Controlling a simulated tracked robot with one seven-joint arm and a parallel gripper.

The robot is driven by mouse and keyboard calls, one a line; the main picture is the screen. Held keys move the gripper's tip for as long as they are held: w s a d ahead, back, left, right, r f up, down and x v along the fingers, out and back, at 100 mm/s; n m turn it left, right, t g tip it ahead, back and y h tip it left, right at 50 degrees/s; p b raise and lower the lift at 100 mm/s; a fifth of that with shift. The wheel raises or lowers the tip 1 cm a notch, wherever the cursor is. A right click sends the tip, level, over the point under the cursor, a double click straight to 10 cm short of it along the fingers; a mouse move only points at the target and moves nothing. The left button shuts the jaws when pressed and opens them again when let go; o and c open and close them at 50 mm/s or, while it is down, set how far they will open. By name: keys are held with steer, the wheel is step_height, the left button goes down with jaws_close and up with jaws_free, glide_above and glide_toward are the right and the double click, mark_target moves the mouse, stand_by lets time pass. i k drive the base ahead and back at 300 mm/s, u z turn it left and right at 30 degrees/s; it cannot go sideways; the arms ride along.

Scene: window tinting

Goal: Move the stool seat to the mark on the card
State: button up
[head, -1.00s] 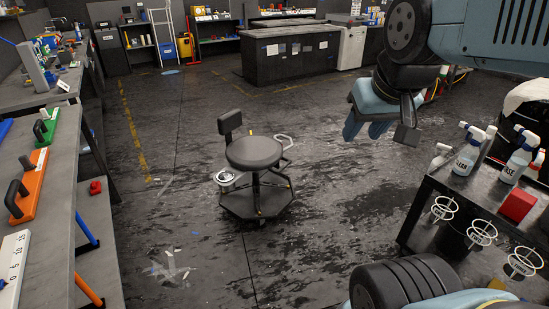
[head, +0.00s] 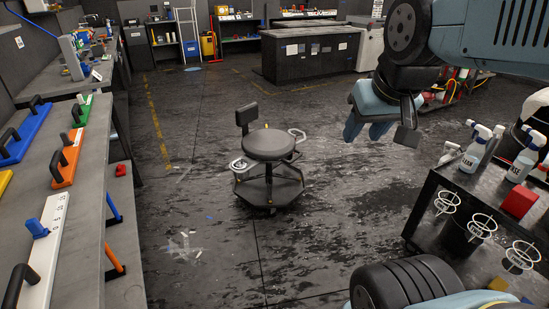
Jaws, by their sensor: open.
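The stool seat (head: 269,144) is a round black cushion with a small backrest (head: 247,115). It stands on a post above a dark wheeled base (head: 268,190) in the middle of the floor. A ring-shaped holder sits on each side of it. My gripper (head: 378,130) hangs at the upper right, to the right of the stool and apart from it. It is open, with nothing seen between the fingers. I cannot make out a card with a mark on it.
A long bench (head: 165,130) with coloured handled tools runs along the left. A dark cart (head: 440,200) with spray bottles and a red box (head: 518,203) stands at the right. A counter (head: 300,58) is at the back. The floor around the stool is mostly clear, with scraps at front left.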

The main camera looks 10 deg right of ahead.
mark_target(269, 145)
steer(key=k, duration=0.25)
steer(key=z, duration=0.4)
steer(key=i, duration=2.5)
steer(key=u, duration=0.45)
